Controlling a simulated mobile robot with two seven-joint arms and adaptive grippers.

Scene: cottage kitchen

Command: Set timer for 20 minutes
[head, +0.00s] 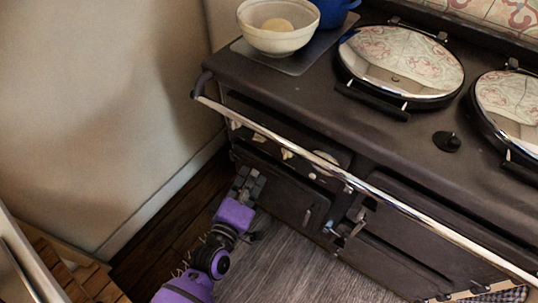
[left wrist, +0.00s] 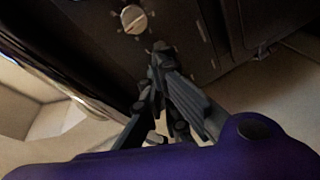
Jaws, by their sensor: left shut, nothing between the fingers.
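The dark range cooker (head: 290,95) has a row of pale control knobs (head: 287,154) on its front panel, behind a chrome rail. A larger pale round dial (head: 327,158) sits further right on the same panel, partly hidden by the rail. I cannot tell which control is the timer. My left gripper (head: 248,182) is low in front of the cooker's left side, below the knobs. In the left wrist view my left gripper (left wrist: 163,52) is shut and empty, its tips close to the cooker front. A cream round knob (left wrist: 134,19) is just beyond and left of the tips. My right gripper is out of view.
The chrome rail (head: 390,200) runs along the cooker's front edge. A cream bowl (head: 276,39) and a blue pot (head: 333,10) stand at the cooker top's back left. Two round lids (head: 400,60) cover the hotplates. The floor (head: 290,270) in front is clear.

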